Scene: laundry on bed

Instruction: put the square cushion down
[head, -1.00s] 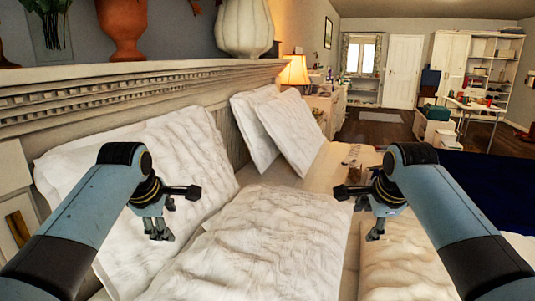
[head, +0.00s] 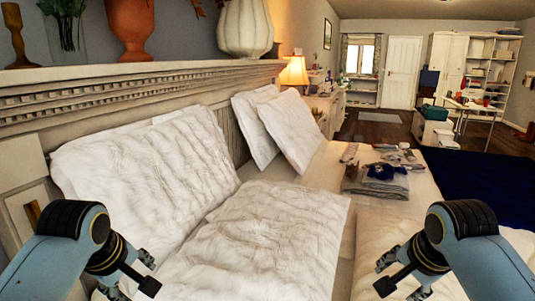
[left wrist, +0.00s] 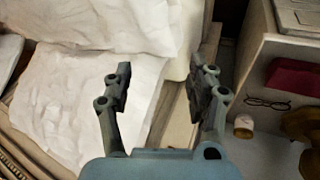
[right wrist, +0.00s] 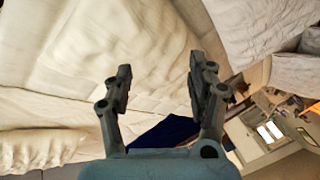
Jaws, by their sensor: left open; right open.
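A square white wrinkled cushion (head: 265,235) lies on the bed in the middle of the head view. Other white pillows lean behind it, so I cannot be sure which one is the task's cushion. My left gripper (head: 135,280) is open and empty, left of the flat cushion. In the left wrist view the left jaws (left wrist: 160,88) are spread, with white bedding beyond them. My right gripper (head: 400,278) is open and empty, right of the flat cushion. The right jaws (right wrist: 158,85) are also spread in the right wrist view. Neither gripper visibly touches the cushion.
A large white pillow (head: 150,165) leans on the carved headboard (head: 150,88) at left. Two more pillows (head: 292,130) lean farther back. Folded laundry (head: 382,178) with a dark blue item lies on the bed's far right. A lamp (head: 294,72) stands beyond.

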